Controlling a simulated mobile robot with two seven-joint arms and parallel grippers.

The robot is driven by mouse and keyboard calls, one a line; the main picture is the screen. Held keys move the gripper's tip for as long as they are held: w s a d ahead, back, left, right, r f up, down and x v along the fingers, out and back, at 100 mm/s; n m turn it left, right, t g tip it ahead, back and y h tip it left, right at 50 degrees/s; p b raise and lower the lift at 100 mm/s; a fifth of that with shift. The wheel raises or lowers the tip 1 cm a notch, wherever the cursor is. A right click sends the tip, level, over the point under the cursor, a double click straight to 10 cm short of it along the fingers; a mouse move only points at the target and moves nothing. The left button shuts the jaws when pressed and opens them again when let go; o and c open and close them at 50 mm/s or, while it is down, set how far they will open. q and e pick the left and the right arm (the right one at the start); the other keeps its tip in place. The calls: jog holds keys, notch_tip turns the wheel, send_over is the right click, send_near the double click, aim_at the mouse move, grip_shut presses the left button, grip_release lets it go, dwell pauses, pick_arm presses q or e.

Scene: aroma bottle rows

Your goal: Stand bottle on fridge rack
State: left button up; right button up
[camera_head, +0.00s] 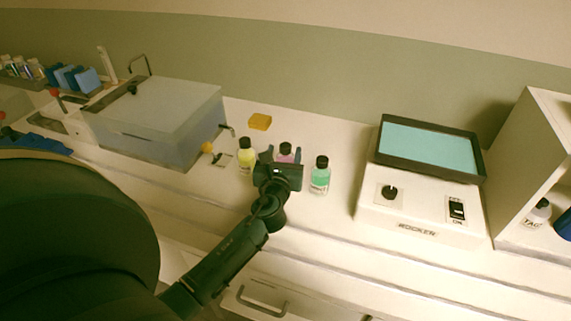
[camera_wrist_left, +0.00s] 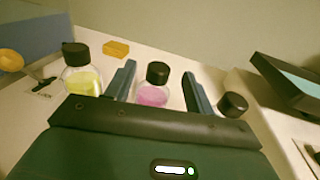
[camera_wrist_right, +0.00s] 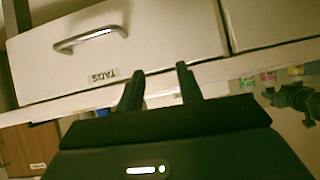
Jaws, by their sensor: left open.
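Three black-capped bottles stand upright on the white bench: a yellow one (camera_head: 246,157), a pink one (camera_head: 285,156) and a green one (camera_head: 320,178). My left gripper (camera_head: 281,158) is open at the pink bottle and hides its lower part. In the left wrist view, the pink bottle (camera_wrist_left: 152,96) shows between the open fingers (camera_wrist_left: 159,68), with gaps on both sides. The yellow bottle (camera_wrist_left: 82,82) is left of the fingers; a dark cap (camera_wrist_left: 233,104) shows at right. My right gripper (camera_wrist_right: 159,72) is open and empty below a drawer front. I cannot identify a fridge rack.
A white open cabinet (camera_head: 535,140) holds a white bottle (camera_head: 538,213). A yellow block (camera_head: 260,121) lies behind the bottles. A drawer handle (camera_wrist_right: 90,38) is near my right gripper.

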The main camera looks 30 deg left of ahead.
aim_at(286, 143)
pick_arm(q)
jog(key=shift+x, duration=2.8)
jog(key=shift+f, duration=0.15)
jog(key=shift+c, duration=0.3)
grip_shut()
